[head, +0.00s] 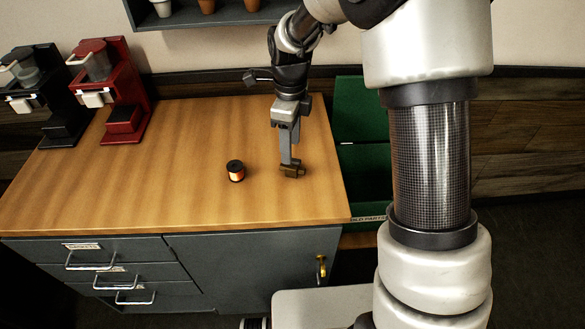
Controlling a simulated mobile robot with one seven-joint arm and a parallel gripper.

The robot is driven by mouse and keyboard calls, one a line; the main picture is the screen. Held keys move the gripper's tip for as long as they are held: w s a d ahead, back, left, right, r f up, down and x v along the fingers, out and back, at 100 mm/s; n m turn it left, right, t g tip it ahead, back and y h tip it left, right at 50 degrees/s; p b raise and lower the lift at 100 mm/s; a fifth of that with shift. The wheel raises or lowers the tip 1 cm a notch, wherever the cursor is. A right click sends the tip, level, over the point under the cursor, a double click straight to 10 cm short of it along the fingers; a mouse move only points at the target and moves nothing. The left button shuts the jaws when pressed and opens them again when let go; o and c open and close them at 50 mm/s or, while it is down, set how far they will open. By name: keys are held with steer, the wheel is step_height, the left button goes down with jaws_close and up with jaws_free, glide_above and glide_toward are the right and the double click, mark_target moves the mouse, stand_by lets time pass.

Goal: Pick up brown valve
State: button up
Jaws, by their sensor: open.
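The brown valve (292,171) is a small brown piece on the wooden counter, right of the middle and near the right edge. My gripper (290,163) points down directly over it, with its fingertips at the valve. The jaws are open. From this view I cannot tell whether both fingers straddle the valve or touch it. The fingers hide part of the valve.
A red brewer (112,90) and a black brewer (40,100) stand at the counter's left. A green bin (364,165) is beyond the right edge. A shelf (215,16) hangs above. The counter's front (180,205) is clear.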

mark_target(292, 167)
steer(key=shift+s+f, duration=0.1)
steer(key=shift+f, duration=3)
steer(key=shift+c, duration=0.3)
jaws_close()
steer(key=shift+r, duration=0.1)
